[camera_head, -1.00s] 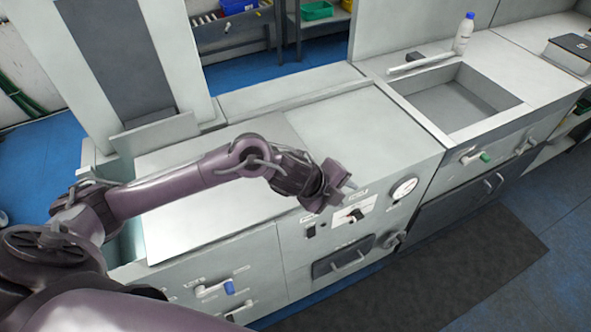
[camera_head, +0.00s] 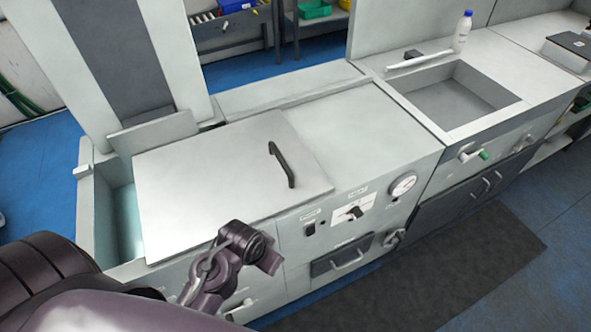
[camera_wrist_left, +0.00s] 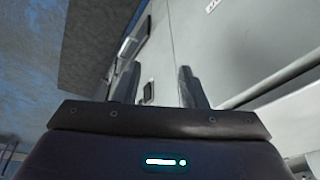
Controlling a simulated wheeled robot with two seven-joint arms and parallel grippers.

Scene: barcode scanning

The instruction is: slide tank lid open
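The tank lid (camera_head: 205,185) is a flat light-grey panel with a black bar handle (camera_head: 283,165) near its right end. It lies over the tank (camera_head: 86,215), whose left end is uncovered and shows a pale blue-green inside. My left gripper (camera_wrist_left: 158,85) is open in the left wrist view, its two fingers apart with nothing between them. In the head view my left arm's end is low in front of the lid's front edge, apart from the handle; the fingertips are not clear there. My right gripper is not in view.
A control panel with a gauge (camera_head: 403,185) and knobs is on the counter front. A sink basin (camera_head: 455,100) and a white bottle (camera_head: 462,32) are at the right. An upright grey panel stands behind the tank. The counter right of the lid is clear.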

